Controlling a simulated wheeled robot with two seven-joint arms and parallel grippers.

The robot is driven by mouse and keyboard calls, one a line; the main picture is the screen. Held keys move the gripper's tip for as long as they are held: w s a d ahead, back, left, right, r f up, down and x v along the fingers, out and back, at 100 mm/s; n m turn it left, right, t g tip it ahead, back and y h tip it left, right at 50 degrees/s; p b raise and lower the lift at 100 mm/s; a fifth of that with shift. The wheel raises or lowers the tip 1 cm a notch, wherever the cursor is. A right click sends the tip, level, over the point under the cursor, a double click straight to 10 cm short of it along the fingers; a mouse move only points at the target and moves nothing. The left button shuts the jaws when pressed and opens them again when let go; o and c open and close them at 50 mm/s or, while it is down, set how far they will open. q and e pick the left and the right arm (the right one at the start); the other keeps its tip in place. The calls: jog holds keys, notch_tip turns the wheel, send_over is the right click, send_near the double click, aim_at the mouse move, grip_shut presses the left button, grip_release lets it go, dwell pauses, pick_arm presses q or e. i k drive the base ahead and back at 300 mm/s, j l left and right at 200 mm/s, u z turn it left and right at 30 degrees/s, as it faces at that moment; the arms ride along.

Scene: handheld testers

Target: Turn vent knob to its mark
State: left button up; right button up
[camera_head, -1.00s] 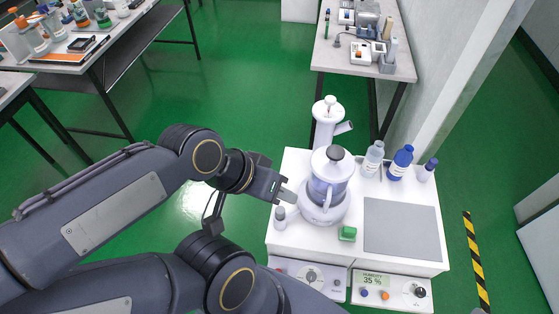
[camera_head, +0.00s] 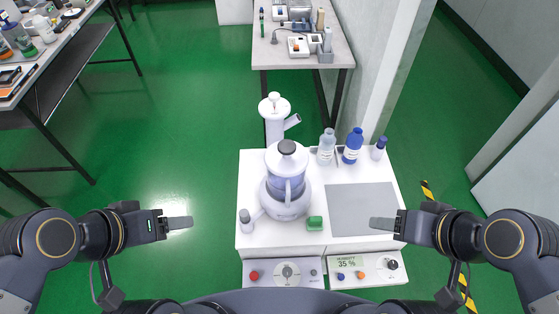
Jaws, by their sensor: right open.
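A white bench (camera_head: 254,226) holds a white device with a clear jar (camera_head: 286,190) and dark-topped lid. Two front panels sit below its edge. The left panel (camera_head: 255,262) has a red button and a round dial with a pointer (camera_head: 287,273). The right panel (camera_head: 375,277) shows "HUMIDITY 35 %" and has blue and orange buttons and a dark knob (camera_head: 392,265). I cannot tell which is the vent knob or read its mark. My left gripper (camera_head: 180,222) is left of the bench, its fingers seen edge-on. My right gripper (camera_head: 383,223) is open, above the grey mat's lower right corner.
The grey mat (camera_head: 362,205) is bare. A wall corner (camera_head: 385,70) rises behind.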

aim_at(274, 97)
jog(key=i+l, duration=0.15)
jog(key=l, duration=0.2)
jog(key=i+l, duration=0.1)
jog(key=l, duration=0.3)
jog(key=u, duration=1.8)
